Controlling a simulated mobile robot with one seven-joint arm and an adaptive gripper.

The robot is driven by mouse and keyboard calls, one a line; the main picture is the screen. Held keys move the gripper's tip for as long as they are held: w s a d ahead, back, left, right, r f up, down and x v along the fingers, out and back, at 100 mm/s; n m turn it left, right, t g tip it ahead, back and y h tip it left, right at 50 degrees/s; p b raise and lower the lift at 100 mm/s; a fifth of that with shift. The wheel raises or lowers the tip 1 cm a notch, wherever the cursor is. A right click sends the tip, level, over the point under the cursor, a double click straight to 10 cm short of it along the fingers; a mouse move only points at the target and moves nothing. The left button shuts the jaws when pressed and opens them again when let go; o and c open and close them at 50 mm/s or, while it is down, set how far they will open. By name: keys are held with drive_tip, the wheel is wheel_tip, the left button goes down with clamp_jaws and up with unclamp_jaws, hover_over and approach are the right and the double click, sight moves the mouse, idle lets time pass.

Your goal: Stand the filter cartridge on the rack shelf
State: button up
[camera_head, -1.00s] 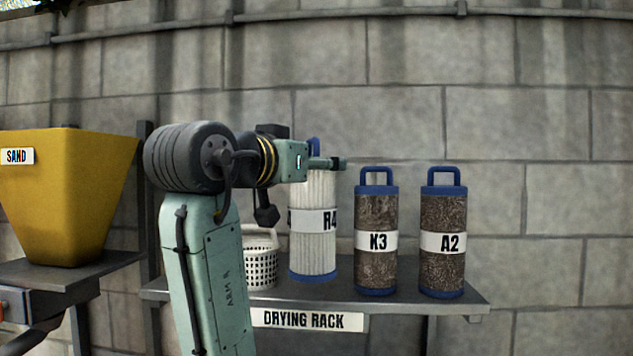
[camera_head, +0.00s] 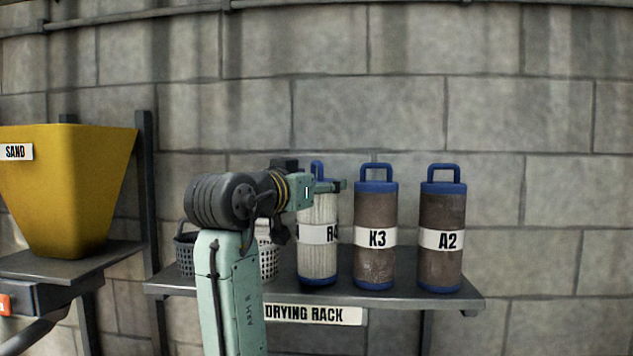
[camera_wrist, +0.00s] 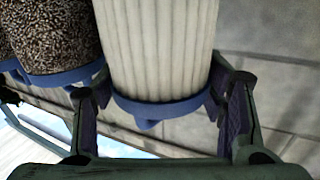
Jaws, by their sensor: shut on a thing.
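The filter cartridge (camera_head: 319,255), white and pleated with blue ends and a partly hidden label starting with R, is upright at the drying rack shelf (camera_head: 400,297), left of cartridge K3. Its lower end looks at or just above the shelf; I cannot tell whether it touches. My gripper (camera_head: 338,186) is at its top, below the blue handle, and hides part of its upper body. In the wrist view my gripper (camera_wrist: 160,92) has a finger on each side of the cartridge (camera_wrist: 155,50) near its blue cap, shut on it.
Brown cartridges K3 (camera_head: 376,265) and A2 (camera_head: 441,265) stand close on the right. A white basket (camera_head: 267,262) and a dark basket (camera_head: 186,250) are on the left, partly behind my arm. The stone wall (camera_head: 540,180) is behind. A yellow sand hopper (camera_head: 70,190) stands far left.

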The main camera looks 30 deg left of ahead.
drive_tip(key=shift+f, duration=0.15)
drive_tip(key=o, duration=1.9)
drive_tip(key=shift+r, duration=0.2)
drive_tip(key=shift+s+f, duration=0.1)
drive_tip(key=shift+s, duration=0.2)
drive_tip(key=s+b, duration=0.4)
drive_tip(key=s, duration=0.7)
drive_tip(key=shift+s+d, duration=0.2)
drive_tip(key=shift+d, duration=0.15)
